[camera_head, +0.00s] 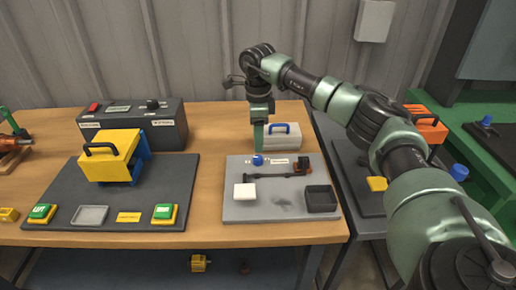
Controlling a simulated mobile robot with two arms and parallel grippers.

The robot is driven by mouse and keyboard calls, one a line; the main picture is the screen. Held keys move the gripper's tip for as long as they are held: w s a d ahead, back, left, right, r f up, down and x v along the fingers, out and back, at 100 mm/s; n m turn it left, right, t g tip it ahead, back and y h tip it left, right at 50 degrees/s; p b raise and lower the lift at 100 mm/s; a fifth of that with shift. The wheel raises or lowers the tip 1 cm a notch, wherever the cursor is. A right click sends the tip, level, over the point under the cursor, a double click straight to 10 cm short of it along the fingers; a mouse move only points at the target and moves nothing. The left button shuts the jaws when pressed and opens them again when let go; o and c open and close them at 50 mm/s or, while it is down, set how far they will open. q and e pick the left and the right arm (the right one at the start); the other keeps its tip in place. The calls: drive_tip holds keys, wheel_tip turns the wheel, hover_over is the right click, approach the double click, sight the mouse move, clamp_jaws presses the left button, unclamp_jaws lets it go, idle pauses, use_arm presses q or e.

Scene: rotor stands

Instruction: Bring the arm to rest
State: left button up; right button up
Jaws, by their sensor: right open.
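My right arm comes in from the right and reaches over the wooden table (205,234). My right gripper (258,150) points down above the back left part of a grey board (250,213), close to a small blue knob (257,160). It is open, and I see nothing held in it. I cannot tell whether its fingertips touch anything. My left gripper is not in view.
A yellow-and-blue handled device (108,160) stands on a dark board at the left, with green buttons. A dark control box (133,125) and a grey handled case (283,135) stand behind. An orange case (427,124) and green bench (485,145) are at the right.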

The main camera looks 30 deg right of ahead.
drive_tip(key=shift+r, duration=0.45)
